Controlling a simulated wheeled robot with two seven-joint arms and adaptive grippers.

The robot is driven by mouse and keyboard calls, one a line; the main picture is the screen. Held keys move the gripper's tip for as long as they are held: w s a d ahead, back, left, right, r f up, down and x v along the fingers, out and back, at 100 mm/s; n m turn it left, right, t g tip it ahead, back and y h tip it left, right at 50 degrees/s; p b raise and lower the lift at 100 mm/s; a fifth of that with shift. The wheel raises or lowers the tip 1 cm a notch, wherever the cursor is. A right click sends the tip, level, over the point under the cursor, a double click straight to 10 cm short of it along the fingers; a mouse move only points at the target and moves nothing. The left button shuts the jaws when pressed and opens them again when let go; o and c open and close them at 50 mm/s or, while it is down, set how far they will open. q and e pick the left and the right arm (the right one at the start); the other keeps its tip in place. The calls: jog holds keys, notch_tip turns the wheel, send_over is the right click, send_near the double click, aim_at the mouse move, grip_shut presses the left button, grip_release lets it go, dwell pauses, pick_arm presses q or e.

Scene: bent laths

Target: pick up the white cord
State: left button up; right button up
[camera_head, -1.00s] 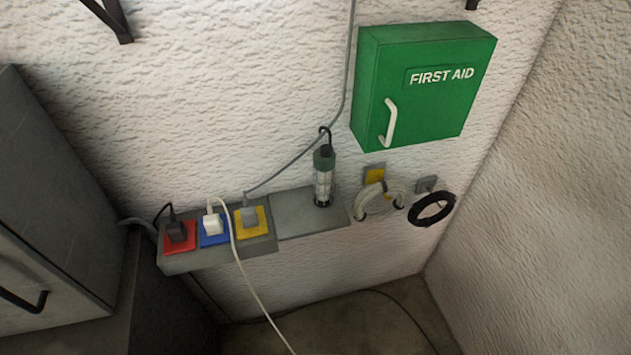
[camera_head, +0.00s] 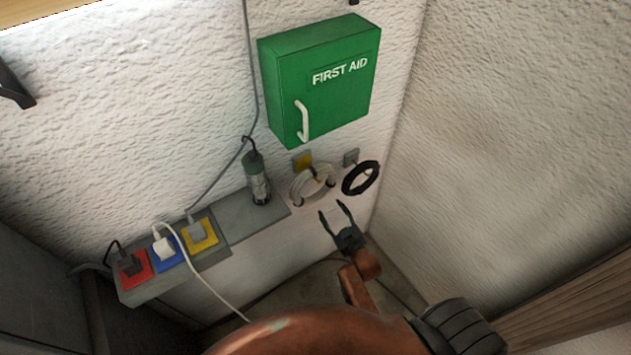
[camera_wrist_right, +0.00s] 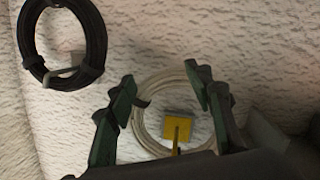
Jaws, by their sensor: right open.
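A coiled white cord (camera_head: 298,188) hangs on the wall below the first aid box, in front of a yellow plate (camera_head: 302,160). In the right wrist view the coil (camera_wrist_right: 139,118) shows between and beyond the fingers, with the yellow plate inside its ring. My right gripper (camera_head: 331,208) is open and empty, below and slightly right of the coil in the head view. Its fingers also show in the right wrist view (camera_wrist_right: 160,75), spread about the coil's outline, apparently without holding it. A second white cord (camera_head: 200,277) runs down from a white plug in the blue socket. My left gripper is not in view.
A black coil (camera_head: 347,184) hangs close right of the white one. The green first aid box (camera_head: 320,85) juts out above. A grey ledge (camera_head: 225,209) with a lamp (camera_head: 257,180) and sockets lies left. The side wall (camera_head: 500,130) bounds the right.

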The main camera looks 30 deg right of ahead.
jog(key=t+h, duration=0.1)
jog(key=t, duration=0.1)
send_near(332, 175)
jog(key=w, duration=0.6)
jog(key=w+d+p, duration=0.1)
jog(key=w, duration=0.4)
jog(key=shift+w+d+f, duration=0.2)
jog(key=shift+w+d, duration=0.1)
jog(key=shift+w, duration=0.05)
grip_shut()
jog(key=shift+r, duration=0.1)
